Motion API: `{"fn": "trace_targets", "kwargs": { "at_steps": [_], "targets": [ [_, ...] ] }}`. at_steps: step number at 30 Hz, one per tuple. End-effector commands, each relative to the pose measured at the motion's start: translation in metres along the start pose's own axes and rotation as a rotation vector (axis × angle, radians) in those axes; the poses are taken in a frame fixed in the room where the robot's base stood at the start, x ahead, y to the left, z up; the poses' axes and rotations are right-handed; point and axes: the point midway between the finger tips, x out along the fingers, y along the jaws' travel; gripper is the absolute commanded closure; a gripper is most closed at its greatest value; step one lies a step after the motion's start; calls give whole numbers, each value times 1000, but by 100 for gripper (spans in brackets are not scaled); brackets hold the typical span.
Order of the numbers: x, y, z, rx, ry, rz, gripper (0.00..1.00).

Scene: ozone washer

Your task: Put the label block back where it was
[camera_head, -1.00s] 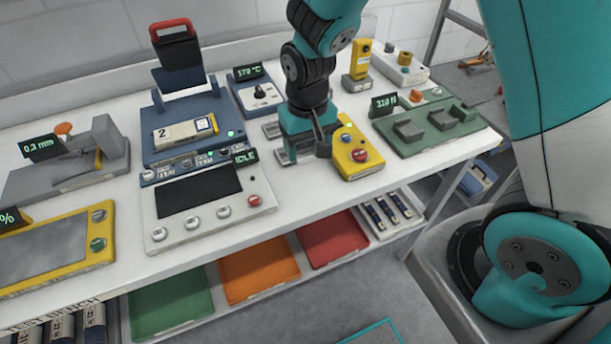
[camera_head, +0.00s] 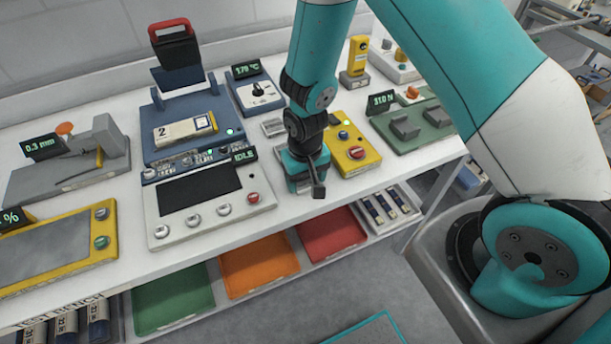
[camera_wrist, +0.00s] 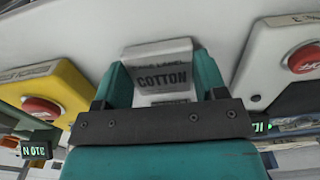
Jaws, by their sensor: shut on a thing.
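My gripper (camera_head: 312,180) hangs over the front part of the bench, between the white control panel and the yellow button box. In the wrist view, my gripper (camera_wrist: 165,85) has its teal fingers shut on the label block (camera_wrist: 163,72), a pale block with the dark word COTTON on it. In the head view the block is hidden behind the gripper. I cannot tell exactly how high it is above the bench. A small grey plate-like item (camera_head: 273,127) lies on the bench behind the gripper, to the left.
The white control panel (camera_head: 212,220) reading IDLE stands left of the gripper. The yellow button box (camera_head: 353,152) is close on the right. A blue device (camera_head: 172,118) stands behind left. Red (camera_head: 330,234) and orange (camera_head: 258,268) trays are on the lower shelf.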

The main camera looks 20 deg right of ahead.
Motion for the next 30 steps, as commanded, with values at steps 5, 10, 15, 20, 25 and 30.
{"fn": "trace_targets", "kwargs": {
  "at_steps": [5,10,15,20,25,30],
  "targets": [
    [2,0,0,0,0,0,17],
    [2,0,0,0,0,0,9],
    [0,0,0,0,0,0,9],
    [-14,0,-1,0,4,-1,9],
    [-47,0,-1,0,6,-2,9],
    [-82,0,-1,0,7,-2,9]
  ]
}}
